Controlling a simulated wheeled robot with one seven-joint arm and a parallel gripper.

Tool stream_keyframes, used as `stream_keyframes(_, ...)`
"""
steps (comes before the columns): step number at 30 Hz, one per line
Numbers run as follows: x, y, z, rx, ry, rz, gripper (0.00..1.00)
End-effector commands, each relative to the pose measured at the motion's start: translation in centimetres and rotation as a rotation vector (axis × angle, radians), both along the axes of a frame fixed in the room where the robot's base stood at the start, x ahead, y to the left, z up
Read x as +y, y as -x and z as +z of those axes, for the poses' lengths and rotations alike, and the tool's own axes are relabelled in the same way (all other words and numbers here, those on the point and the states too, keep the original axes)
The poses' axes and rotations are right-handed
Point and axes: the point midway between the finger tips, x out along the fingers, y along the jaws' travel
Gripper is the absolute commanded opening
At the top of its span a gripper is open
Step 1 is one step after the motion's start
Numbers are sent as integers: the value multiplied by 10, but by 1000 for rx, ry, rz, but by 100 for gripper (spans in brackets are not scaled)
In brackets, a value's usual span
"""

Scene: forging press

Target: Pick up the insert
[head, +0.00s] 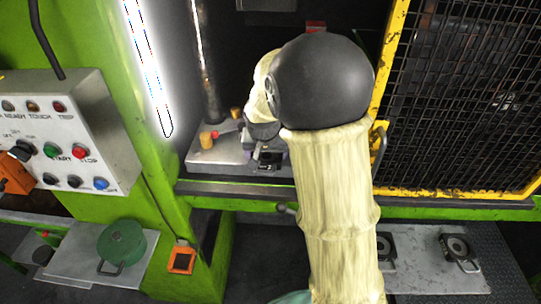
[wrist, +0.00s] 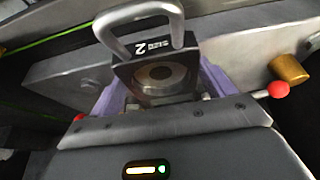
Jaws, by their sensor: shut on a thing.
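The insert (wrist: 158,75) is a dark block with a round bore, a grey loop handle and a "SIZE 2" mark. In the wrist view it sits upper middle, between the lilac fingers of my gripper (wrist: 163,88). My gripper is shut on it. In the head view the insert (head: 266,162) shows small below my gripper (head: 268,145), at the press bed, partly hidden by my arm. I cannot tell whether it rests on the bed or is just clear of it.
A yellow-framed mesh guard (head: 450,190) stands right, a green press frame and control box (head: 75,140) left. Two similar handled blocks (head: 457,249) lie on a lower shelf at right.

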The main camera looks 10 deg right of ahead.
Motion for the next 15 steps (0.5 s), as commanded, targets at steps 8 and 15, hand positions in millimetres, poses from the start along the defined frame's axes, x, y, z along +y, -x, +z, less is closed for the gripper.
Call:
stream_keyframes(8, 0, -2, 42, -15, -2, 2, 11)
stream_keyframes(15, 0, -2, 80, -13, -2, 0, 11)
